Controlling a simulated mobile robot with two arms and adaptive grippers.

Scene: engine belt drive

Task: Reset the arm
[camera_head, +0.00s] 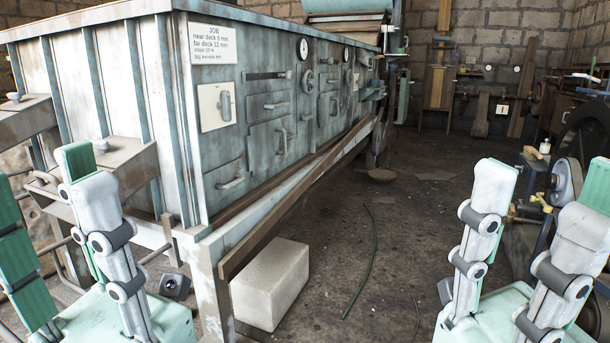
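My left gripper (40,175) is at the lower left, pointing up, in front of the corner of a large metal cabinet. Its fingers, with green pads, stand apart. One finger is partly cut off by the left picture edge. No held object shows between them. My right gripper (541,196) is at the lower right, also pointing up, over the open floor side. Its white fingers with green pads stand apart, with nothing seen held between them. The arms behind both grippers are outside the view.
The worn metal cabinet (228,172) fills the left side, with a job sign (213,44) on its face. A pale block (270,285) lies on the floor beneath it. A machine with a dark wheel (585,130) stands at right. The middle floor (420,225) is mostly clear.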

